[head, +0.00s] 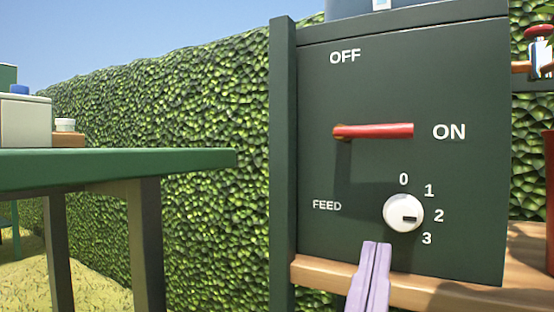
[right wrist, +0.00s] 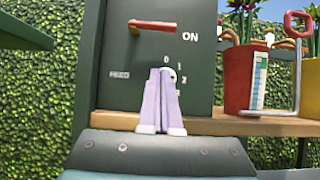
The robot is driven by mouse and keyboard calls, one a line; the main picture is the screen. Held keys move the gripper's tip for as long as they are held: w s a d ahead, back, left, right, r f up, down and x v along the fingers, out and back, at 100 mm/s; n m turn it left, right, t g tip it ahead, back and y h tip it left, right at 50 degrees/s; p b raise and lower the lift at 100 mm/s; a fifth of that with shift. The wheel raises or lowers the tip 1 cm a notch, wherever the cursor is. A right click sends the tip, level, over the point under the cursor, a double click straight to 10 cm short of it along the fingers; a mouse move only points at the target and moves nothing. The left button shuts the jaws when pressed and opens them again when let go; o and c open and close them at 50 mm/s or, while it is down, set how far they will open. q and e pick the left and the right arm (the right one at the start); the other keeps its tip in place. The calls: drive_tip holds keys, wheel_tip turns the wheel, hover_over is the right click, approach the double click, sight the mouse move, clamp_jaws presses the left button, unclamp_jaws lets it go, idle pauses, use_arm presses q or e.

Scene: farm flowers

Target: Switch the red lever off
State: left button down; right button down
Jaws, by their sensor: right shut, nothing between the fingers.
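The red lever (head: 375,131) sits on a dark green panel (head: 320,110). It lies level and points right, toward the word ON; the word OFF is above its pivot. The lever also shows at the top of the right wrist view (right wrist: 154,26). A white FEED dial (head: 403,212) with marks 0 to 3 is below it. My right gripper (head: 376,246) is shut and empty, in front of the panel, below the lever and just under the dial. In the right wrist view its lilac fingers (right wrist: 161,72) cover part of the dial. My left gripper is not in view.
A wooden shelf (head: 425,292) runs below the panel. Red and yellow pots (right wrist: 236,80) with plants stand to its right. A green table (head: 120,162) is at the left, and a hedge (head: 190,110) is behind. The space in front of the lever looks clear.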

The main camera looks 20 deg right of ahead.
sight(374, 132)
drive_tip(key=x, duration=0.3)
drive_tip(key=r+x, duration=0.1)
drive_tip(key=x, duration=0.6)
drive_tip(key=shift+a+r+p, duration=0.1)
drive_tip(key=shift+r+p, duration=0.2)
drive_tip(key=shift+r, duration=0.9)
